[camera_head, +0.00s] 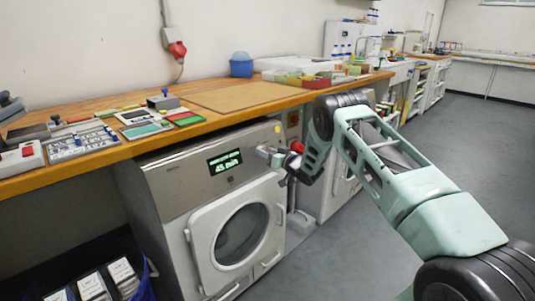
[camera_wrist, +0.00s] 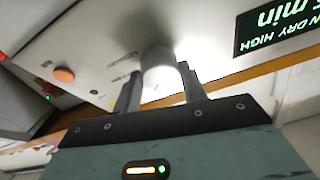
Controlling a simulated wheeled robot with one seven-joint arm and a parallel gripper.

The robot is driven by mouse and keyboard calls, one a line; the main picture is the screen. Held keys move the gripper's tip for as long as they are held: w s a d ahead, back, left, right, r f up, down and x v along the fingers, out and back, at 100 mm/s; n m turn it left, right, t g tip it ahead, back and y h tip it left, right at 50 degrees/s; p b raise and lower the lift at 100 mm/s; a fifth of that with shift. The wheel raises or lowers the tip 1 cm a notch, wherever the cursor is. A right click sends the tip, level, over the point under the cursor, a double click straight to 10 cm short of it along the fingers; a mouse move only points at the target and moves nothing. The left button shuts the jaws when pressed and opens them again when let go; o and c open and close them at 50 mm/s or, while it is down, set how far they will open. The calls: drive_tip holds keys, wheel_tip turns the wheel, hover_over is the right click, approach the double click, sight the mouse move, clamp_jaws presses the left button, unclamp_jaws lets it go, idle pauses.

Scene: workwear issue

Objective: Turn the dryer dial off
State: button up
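The dryer (camera_head: 195,195) stands under the wooden counter with its round-window door closed. Its lit display (camera_head: 225,162) reads "45 min" in the head view. In the wrist view the display (camera_wrist: 275,28) shows upside down, with "DRY HIGH" and "min" legible. The dial (camera_wrist: 158,62) is a pale round knob on the front panel, brightly lit. My gripper (camera_wrist: 160,85) is open, with one finger on each side of the dial.
An orange button (camera_wrist: 64,75) is on the same panel. The wooden counter (camera_head: 150,140) overhangs the dryer and carries devices and a board. A second machine (camera_head: 340,185) stands to the right. A blue bin (camera_head: 145,285) sits at lower left. The grey floor (camera_head: 340,265) in front is clear.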

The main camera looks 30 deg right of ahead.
drive_tip(key=shift+n, duration=0.3)
drive_tip(key=shift+d+n+g+y+b, duration=0.1)
drive_tip(key=shift+n+g+y+b, duration=0.45)
drive_tip(key=shift+n, duration=1.15)
drive_tip(key=shift+n+g+y+b, duration=0.2)
drive_tip(key=shift+n+y+b, duration=0.3)
drive_tip(key=shift+n+b, duration=0.9)
drive_tip(key=shift+d+n+g+y+b, duration=0.1)
drive_tip(key=shift+n+g+y+b, duration=0.35)
drive_tip(key=shift+n, duration=1.55)
drive_tip(key=o, duration=1)
drive_tip(key=shift+r, duration=0.1)
drive_tip(key=p+v, duration=0.1)
drive_tip(key=v, duration=1.6)
drive_tip(key=shift+s+d, duration=0.1)
drive_tip(key=shift+s, duration=0.05)
